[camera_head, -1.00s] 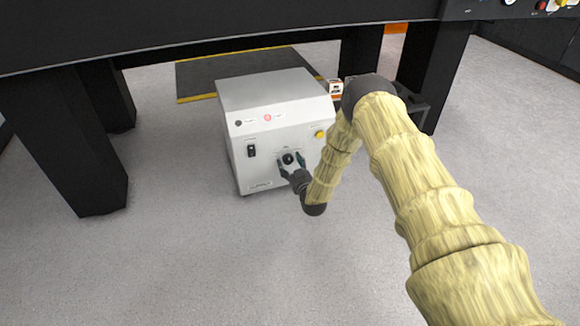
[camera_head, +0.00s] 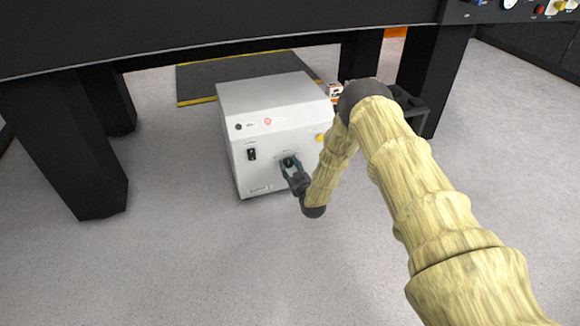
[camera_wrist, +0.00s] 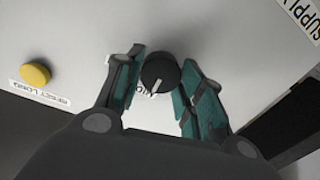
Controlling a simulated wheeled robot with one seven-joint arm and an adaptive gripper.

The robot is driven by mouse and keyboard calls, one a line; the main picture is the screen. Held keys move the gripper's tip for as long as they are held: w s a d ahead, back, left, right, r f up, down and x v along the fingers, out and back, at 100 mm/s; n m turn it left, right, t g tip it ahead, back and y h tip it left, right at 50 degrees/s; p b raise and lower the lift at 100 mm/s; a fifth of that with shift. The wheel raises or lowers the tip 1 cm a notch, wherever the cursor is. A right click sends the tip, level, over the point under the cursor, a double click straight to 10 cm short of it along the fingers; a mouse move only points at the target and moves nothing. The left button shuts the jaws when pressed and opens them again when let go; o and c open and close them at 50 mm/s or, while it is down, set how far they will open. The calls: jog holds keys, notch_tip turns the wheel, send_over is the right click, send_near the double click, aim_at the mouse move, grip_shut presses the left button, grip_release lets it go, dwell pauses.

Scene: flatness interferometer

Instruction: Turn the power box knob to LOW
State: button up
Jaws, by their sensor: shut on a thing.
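The power box (camera_head: 270,130) is a pale grey cabinet on the floor. Its round black knob (camera_wrist: 160,72) is on the front face, with a white pointer line toward the lower left in the wrist view. My gripper (camera_head: 290,163) is at the front face, its fingers on either side of the knob. In the wrist view the green-padded fingers of my gripper (camera_wrist: 157,82) are closed on the knob. The label by the knob is mostly hidden, so the position name cannot be read.
A yellow button (camera_wrist: 35,74) is beside the knob on the panel. A thick black table (camera_head: 200,30) with heavy legs stands over the box. The floor in front is clear.

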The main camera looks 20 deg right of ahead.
jog(key=n+p, duration=0.3)
jog(key=shift+a+r+n, duration=0.15)
jog(key=shift+a+n, duration=0.05)
jog(key=shift+n, duration=0.1)
jog(key=n+p, duration=0.2)
jog(key=shift+n, duration=0.4)
jog(key=n, duration=0.1)
jog(key=n+p, duration=0.1)
jog(key=n, duration=0.3)
jog(key=shift+s+f+p, duration=0.1)
jog(key=shift+f+p, duration=0.15)
jog(key=shift+p, duration=0.1)
jog(key=o, duration=1)
jog(key=s, duration=1.2)
jog(key=shift+d+r, duration=0.25)
jog(key=shift+d, duration=0.1)
